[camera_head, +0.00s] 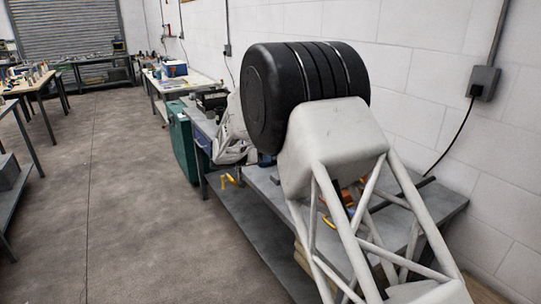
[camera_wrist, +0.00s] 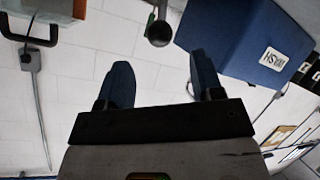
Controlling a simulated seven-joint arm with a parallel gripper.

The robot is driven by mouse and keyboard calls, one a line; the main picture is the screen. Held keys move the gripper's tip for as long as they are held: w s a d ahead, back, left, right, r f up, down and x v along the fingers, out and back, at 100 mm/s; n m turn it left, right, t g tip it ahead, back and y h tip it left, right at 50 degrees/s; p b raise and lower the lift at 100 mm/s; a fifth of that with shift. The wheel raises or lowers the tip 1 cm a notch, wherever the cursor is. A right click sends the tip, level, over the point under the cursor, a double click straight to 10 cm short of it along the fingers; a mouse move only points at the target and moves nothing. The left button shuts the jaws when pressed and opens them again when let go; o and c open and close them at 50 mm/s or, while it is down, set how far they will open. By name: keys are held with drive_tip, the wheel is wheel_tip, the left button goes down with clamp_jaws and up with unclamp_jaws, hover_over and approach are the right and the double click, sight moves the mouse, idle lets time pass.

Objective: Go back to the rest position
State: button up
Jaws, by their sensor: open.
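In the wrist view my gripper (camera_wrist: 160,82) shows two blue fingertips set wide apart. It is open, with nothing between the fingers. White block wall shows behind and between them. In the head view my grey lattice arm and its large black joint fill the right half. My gripper cannot be made out there.
A grey workbench (camera_head: 439,213) runs along the right wall under my arm. A green case (camera_head: 183,142) stands at its far end, with a yellow clamp (camera_head: 229,180) nearby. In the wrist view a blue box (camera_wrist: 240,40) is at upper right.

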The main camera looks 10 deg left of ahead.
drive_tip(key=s+d+r+g+y, duration=0.1)
drive_tip(key=s+d+r+g, duration=0.1)
drive_tip(key=s+d+r, duration=0.65)
drive_tip(key=s+d+r+g, duration=0.15)
drive_tip(key=s+d, duration=0.35)
drive_tip(key=d, duration=0.9)
drive_tip(key=s+d+r+g+y, duration=0.1)
drive_tip(key=s+d+r+g, duration=0.2)
drive_tip(key=s+d+r, duration=0.55)
drive_tip(key=s+d+f+g+y, duration=0.1)
drive_tip(key=s+d, duration=0.6)
drive_tip(key=s, duration=0.2)
drive_tip(key=s+d+f+g+y, duration=0.1)
drive_tip(key=s+d+y, duration=0.1)
drive_tip(key=s+d, duration=0.55)
drive_tip(key=s+f+y, duration=0.1)
drive_tip(key=s+f, duration=0.1)
drive_tip(key=s, duration=0.8)
drive_tip(key=s+d+f+n+y, duration=0.1)
drive_tip(key=s+f, duration=0.1)
drive_tip(key=s, duration=0.8)
drive_tip(key=shift+s+d+f+y, duration=0.25)
drive_tip(key=shift+d+f+y, duration=0.05)
drive_tip(key=shift+y, duration=0.1)
drive_tip(key=shift+t, duration=0.25)
